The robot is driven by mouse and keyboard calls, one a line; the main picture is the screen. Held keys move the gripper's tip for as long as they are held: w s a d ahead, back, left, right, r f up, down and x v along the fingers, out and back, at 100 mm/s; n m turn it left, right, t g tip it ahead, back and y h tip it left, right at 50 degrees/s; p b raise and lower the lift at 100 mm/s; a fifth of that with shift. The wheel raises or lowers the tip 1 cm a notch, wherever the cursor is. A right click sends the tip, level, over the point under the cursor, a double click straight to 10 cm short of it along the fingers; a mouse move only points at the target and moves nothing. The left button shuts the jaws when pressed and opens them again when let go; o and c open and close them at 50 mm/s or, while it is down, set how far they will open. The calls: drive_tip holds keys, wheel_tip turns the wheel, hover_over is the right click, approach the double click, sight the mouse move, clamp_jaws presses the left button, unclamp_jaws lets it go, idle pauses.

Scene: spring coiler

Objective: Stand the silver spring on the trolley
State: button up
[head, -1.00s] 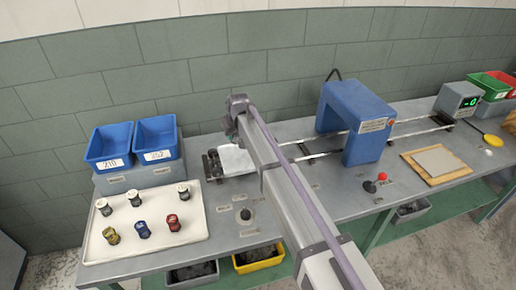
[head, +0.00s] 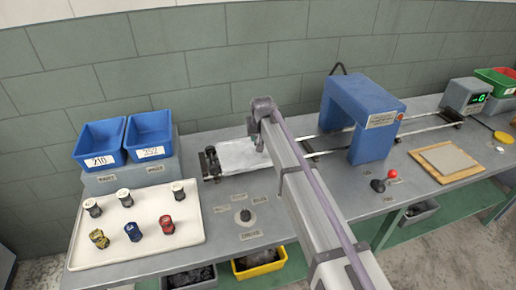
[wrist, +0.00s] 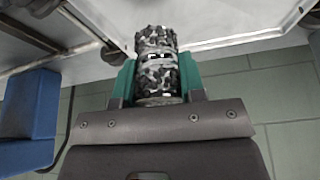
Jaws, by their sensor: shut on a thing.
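In the wrist view, the silver spring (wrist: 156,52), a mottled grey and black coiled cylinder, is between the green fingers of my gripper (wrist: 157,78). The gripper is shut on it. The trolley (head: 240,154), a pale flat plate on rails, is at the left end of the track in the head view. Its plate also shows at the top of the wrist view (wrist: 225,22), close to the far end of the spring. I cannot tell whether they touch. In the head view the arm's end is above the trolley, and the fingers and spring are mostly hidden.
A blue arch (head: 370,145) spans the rails to the right. A white tray (head: 150,245) with several small coloured pieces lies at the left, before two blue bins (head: 150,135). A black knob (head: 245,215) and a red-topped lever (head: 392,174) stand on the bench.

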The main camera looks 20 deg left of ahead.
wheel_tip(320, 180, down, 4)
drive_tip(key=b, duration=0.2)
drive_tip(key=shift+r+b, duration=0.15)
drive_tip(key=shift+b, duration=0.2)
drive_tip(key=shift+r+p, duration=0.3)
drive_tip(key=shift+c, duration=0.4)
drive_tip(key=shift+f, duration=0.25)
drive_tip(key=o, duration=1)
drive_tip(key=shift+r, duration=0.1)
drive_tip(key=p+v, duration=1.1)
drive_tip(key=v, duration=0.1)
drive_tip(key=shift+w+r, duration=0.1)
drive_tip(key=shift+r, duration=0.05)
